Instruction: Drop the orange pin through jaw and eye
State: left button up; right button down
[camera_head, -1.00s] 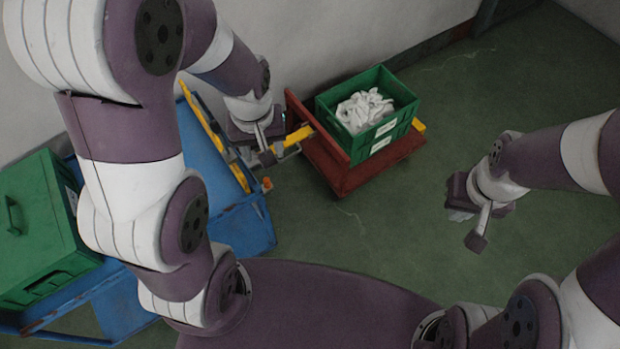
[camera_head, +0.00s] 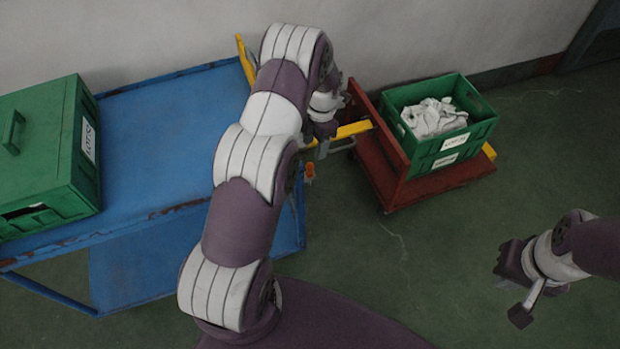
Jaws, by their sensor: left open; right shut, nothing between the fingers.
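A small orange pin (camera_head: 309,171) shows at the right edge of the blue cart (camera_head: 165,125), just below the coupling. The red dolly's yellow drawbar (camera_head: 354,129) reaches left toward the cart. My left gripper (camera_head: 322,148) is over the drawbar's left end, just above the pin in the picture, and is open. The arm and gripper partly hide the jaw and eye, so I cannot tell how they line up. I see nothing held. My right gripper (camera_head: 511,290) is shut and empty over bare floor at the lower right.
The red dolly (camera_head: 398,188) carries a green crate (camera_head: 450,150) of white socks (camera_head: 434,117). A closed green box (camera_head: 45,150) stands on the cart's left side. A wall runs behind both. The green floor (camera_head: 410,280) in front of the dolly is clear.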

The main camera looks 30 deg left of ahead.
aim_at(310, 164)
pick_arm(q)
jog(key=f, duration=0.3)
jog(key=f+b, duration=0.1)
jog(key=f, duration=0.2)
jog(key=s+a+f+b, duration=0.1)
jog(key=f, duration=0.3)
jog(key=shift+s+f, duration=0.1)
jog(key=shift+c, duration=0.3)
grip_shut()
